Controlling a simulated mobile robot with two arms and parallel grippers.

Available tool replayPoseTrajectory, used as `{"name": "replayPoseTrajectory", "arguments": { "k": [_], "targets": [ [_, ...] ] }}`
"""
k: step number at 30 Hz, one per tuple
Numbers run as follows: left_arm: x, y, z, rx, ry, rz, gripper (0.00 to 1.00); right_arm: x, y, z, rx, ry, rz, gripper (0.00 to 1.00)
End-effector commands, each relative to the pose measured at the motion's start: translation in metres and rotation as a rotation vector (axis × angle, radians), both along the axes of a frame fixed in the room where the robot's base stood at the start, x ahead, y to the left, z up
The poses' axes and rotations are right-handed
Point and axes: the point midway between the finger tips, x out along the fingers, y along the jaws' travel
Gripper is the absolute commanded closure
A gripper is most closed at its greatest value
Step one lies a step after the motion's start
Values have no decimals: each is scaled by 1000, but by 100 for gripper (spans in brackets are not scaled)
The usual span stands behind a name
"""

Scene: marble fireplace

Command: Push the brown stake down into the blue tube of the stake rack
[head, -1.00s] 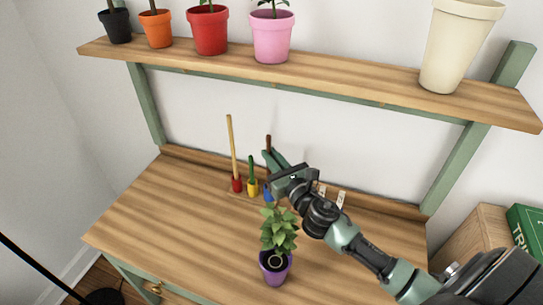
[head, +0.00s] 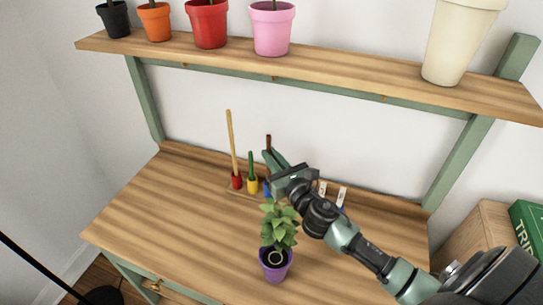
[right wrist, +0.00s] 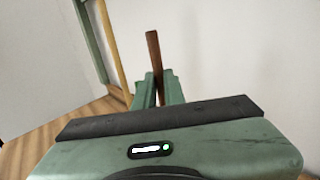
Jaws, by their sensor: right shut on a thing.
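The brown stake (head: 268,142) stands roughly upright between the fingers of my right gripper (head: 269,155), its top sticking out above them. In the right wrist view the brown stake (right wrist: 153,58) rises from between the green fingers (right wrist: 159,90), leaning slightly. The right gripper is shut on it. The blue tube (head: 267,189) of the stake rack (head: 240,193) shows only in part below the gripper. Whether the stake's lower end is inside the tube is hidden. My left gripper is not in view.
A tan stake (head: 231,145) stands in the red tube (head: 236,181) and a green stake (head: 251,165) in the yellow tube (head: 252,185). A leafy plant in a purple pot (head: 275,265) stands in front. A shelf (head: 340,74) with pots hangs above. The bench's left part is clear.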

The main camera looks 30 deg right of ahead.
Motion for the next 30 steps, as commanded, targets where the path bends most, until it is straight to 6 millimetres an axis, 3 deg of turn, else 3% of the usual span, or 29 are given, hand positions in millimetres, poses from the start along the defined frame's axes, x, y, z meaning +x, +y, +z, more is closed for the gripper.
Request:
{"name": "replayPoseTrajectory", "arguments": {
  "k": [25, 28, 30],
  "targets": [
    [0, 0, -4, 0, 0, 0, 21, 0, 0, -7, 0, 2, 0, 100],
    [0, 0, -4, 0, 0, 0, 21, 0, 0, -7, 0, 2, 0, 67],
    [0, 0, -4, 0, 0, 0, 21, 0, 0, -7, 0, 2, 0, 64]
  ]
}}
